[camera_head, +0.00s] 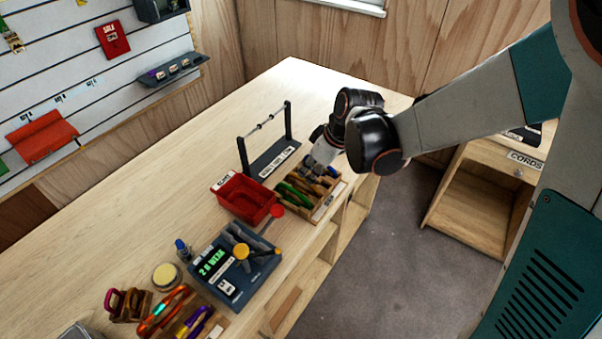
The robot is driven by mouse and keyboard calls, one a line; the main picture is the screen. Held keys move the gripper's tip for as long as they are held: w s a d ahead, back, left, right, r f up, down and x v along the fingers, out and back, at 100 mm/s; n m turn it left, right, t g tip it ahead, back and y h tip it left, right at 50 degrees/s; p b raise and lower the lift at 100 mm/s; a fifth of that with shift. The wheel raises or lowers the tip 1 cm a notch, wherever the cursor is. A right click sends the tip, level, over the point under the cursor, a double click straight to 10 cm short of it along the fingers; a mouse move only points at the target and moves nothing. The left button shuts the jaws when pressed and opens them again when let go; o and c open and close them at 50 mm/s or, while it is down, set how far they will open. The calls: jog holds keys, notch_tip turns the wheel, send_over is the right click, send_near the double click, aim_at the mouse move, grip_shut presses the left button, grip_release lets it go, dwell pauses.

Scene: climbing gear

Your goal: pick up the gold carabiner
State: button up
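My gripper (318,166) points down over a divided wooden tray (318,213) on the counter. Its fingertips are small and merge with the dark items below, so I cannot tell whether it is open, shut or touching anything. Green pieces (287,195) and tan or gold-toned pieces lie in the tray's compartments. The gold carabiner cannot be made out for certain; it may be among the gold-toned pieces, partly hidden under my gripper.
A red bin (243,198) stands left of the tray, with a dark rod stand (270,162) behind. A dark blue scale (215,288) carries yellow and grey items. Purple and orange gear (165,310) lies at the lower left. The counter's back left is clear.

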aim_at(303, 180)
jog(key=shift+w+b+x, duration=0.2)
jog(key=shift+b+x, duration=0.75)
jog(key=shift+x, duration=2.5)
jog(key=shift+w+a+r, duration=0.1)
jog(key=shift+a, duration=0.05)
grip_shut()
